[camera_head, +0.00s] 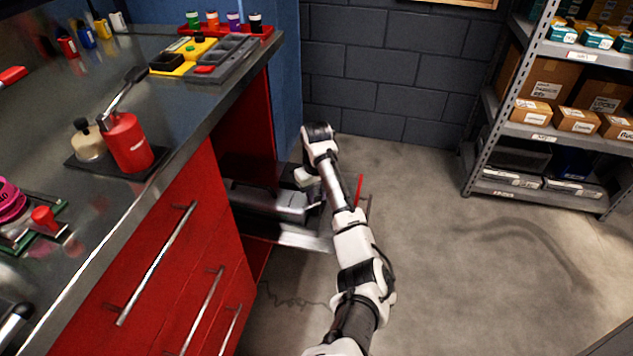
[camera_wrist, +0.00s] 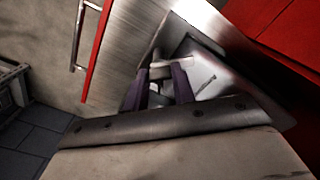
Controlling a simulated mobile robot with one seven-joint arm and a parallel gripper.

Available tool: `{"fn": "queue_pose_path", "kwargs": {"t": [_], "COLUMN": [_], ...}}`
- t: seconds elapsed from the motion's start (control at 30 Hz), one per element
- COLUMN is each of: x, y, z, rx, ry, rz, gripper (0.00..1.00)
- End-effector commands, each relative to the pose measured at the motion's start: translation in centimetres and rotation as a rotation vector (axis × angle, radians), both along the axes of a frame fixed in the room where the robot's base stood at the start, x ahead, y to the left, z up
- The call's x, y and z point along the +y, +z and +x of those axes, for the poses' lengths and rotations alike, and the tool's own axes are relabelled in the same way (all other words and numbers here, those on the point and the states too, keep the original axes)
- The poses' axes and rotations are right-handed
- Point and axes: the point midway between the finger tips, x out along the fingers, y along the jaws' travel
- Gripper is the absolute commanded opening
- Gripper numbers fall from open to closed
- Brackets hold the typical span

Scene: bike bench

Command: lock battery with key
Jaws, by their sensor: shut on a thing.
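A long grey battery (camera_head: 280,202) lies low in an open compartment or drawer under the bench. My gripper, at the end of my white arm, reaches down to its right end; its fingers are not clear in the head view. In the wrist view my gripper (camera_wrist: 164,76) shows two dark purplish fingers close together on a small pale piece, seemingly the key (camera_wrist: 160,67). The grey battery casing (camera_wrist: 205,78) is right beyond the fingertips. The keyhole is hidden, so I cannot tell whether the key is in it.
The open drawer has a metal inner side (camera_wrist: 134,45) and a red front (camera_wrist: 98,52). The red cabinet (camera_head: 195,265) with bar handles stands left of my arm. A metal shelf rack (camera_head: 478,155) with boxes stands at right. Floor between is clear.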

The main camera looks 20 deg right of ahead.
Motion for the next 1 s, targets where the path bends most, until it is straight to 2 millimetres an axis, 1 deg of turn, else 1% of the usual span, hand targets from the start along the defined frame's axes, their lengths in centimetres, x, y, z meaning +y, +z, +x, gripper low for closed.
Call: {"fn": "queue_pose_path", "kwargs": {"t": [0.03, 0.6, 0.8, 1.0], "x": [0.32, 0.29, 0.24, 0.19], "y": [0.67, 0.29, 0.18, 0.07], "z": [-0.07, -0.07, -0.02, -0.02], "rx": [0.006, 0.005, 0.004, 0.003], "ry": [-0.040, -0.554, -0.679, -0.756], "rz": [0.006, 0.002, 0.002, 0.001], "gripper": [0.03, 0.03, 0.03, 0.03]}}
